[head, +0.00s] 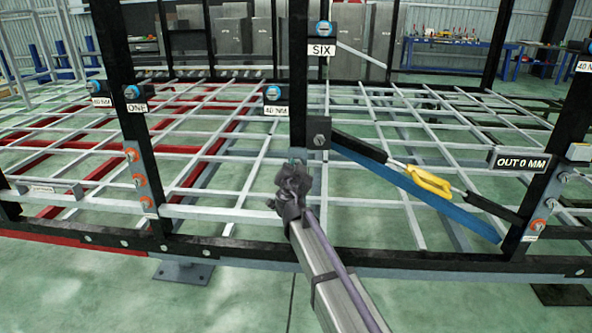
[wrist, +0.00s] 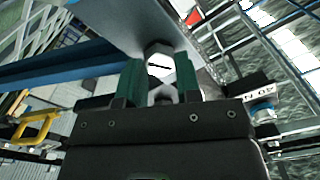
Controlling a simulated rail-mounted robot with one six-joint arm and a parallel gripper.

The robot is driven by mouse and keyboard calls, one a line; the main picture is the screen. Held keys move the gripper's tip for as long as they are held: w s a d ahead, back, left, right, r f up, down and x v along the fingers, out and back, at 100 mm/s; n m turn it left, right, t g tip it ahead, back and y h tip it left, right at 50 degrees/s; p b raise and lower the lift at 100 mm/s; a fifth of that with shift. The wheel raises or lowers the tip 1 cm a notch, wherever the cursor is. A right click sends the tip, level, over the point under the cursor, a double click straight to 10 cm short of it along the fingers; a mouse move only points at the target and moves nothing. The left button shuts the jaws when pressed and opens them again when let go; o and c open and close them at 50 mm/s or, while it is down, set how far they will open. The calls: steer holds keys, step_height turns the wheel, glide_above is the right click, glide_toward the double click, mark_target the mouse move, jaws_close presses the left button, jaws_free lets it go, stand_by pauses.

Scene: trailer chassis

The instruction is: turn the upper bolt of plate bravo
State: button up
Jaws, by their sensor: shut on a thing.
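A hex bolt head (wrist: 159,62) with a dark line across it shows between my fingertips in the wrist view, against a grey plate surface. My gripper (wrist: 160,82), with green fingers, is shut on the bolt. In the head view my gripper (head: 296,162) is at the middle black post, just below and left of a dark plate (head: 325,126). That plate carries a grey bolt head (head: 319,140), which stands clear of the gripper there. No name for plate bravo is readable. The gripped bolt is hidden in the head view.
A blue beam (head: 420,197) slopes down right from the plate. A blue knob with a 40 NM label (head: 277,111) is left of the post. An OUT 0 MM sign (head: 520,161) is at the right.

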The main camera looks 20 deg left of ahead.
steer(key=shift+s+d, duration=0.1)
steer(key=o, duration=0.9)
steer(key=v, duration=1)
steer(key=shift+s, duration=0.4)
